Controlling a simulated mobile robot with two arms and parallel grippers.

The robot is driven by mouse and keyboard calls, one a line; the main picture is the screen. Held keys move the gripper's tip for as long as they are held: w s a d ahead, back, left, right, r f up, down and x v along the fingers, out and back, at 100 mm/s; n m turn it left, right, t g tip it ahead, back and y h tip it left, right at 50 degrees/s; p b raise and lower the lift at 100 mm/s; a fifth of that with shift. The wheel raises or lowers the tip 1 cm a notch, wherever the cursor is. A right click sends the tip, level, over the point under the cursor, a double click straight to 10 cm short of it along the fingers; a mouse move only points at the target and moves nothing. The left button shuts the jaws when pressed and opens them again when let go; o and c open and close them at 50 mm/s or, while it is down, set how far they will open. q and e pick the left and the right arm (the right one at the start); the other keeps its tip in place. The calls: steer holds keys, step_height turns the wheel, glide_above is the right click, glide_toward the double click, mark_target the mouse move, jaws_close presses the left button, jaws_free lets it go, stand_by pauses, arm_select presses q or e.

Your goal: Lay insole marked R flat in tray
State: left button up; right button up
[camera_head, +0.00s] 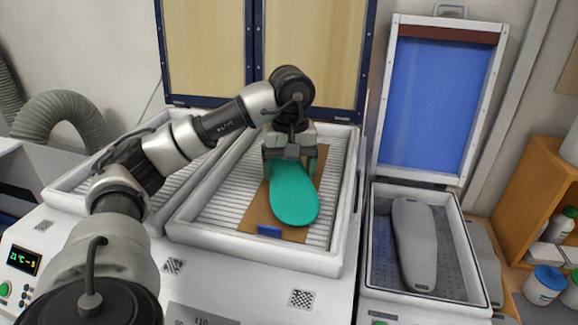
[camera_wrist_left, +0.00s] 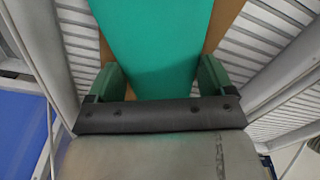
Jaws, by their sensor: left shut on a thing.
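A teal-green insole (camera_head: 294,197) lies over a brown sheet (camera_head: 257,213) in the right-hand ribbed tray (camera_head: 338,215) in the head view. I cannot see an R mark on it. My left gripper (camera_head: 290,158) is shut on the insole's far, narrower end, above the tray. In the left wrist view the insole (camera_wrist_left: 152,45) runs up between the green fingers of the left gripper (camera_wrist_left: 155,85). I cannot tell whether the insole touches the sheet. My right gripper is not in view.
A blue tab (camera_head: 269,231) sits at the sheet's near edge. A second ribbed tray (camera_head: 75,186) is at the left. An open box (camera_head: 455,283) at the right holds a grey sole-shaped form (camera_head: 414,240), its blue-panelled lid (camera_head: 433,103) raised. A wooden shelf (camera_head: 512,185) stands farther right.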

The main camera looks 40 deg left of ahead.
mark_target(290, 173)
arm_select(q)
steer(key=shift+f+b, duration=0.35)
steer(key=shift+f, duration=0.1)
steer(key=o, duration=0.8)
step_height(290, 173, up, 11)
steer(key=p, duration=0.4)
